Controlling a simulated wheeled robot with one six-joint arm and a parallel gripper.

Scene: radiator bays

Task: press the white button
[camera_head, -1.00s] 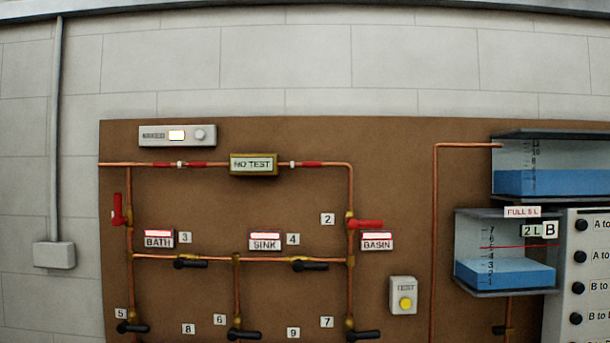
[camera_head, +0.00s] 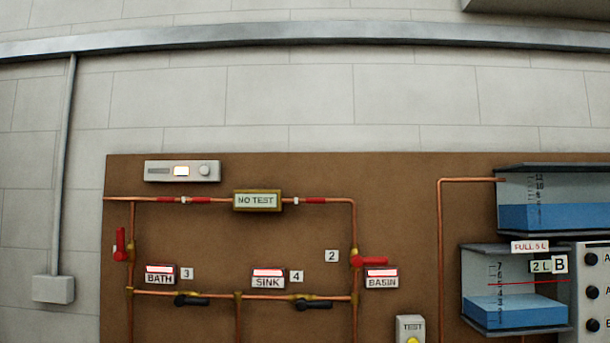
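A pale box (camera_head: 158,170) is mounted at the top left of the brown board. My gripper is not in view, and nothing covers the button.
The brown board (camera_head: 400,200) bears copper pipes (camera_head: 225,293), red and black valve handles, lit labels and a "NO TEST" display (camera_head: 257,201). A "TEST" box (camera_head: 411,327) is cut off below. Water tanks (camera_head: 545,217) stand at the right. A grey conduit (camera_head: 300,37) crosses the wall above.

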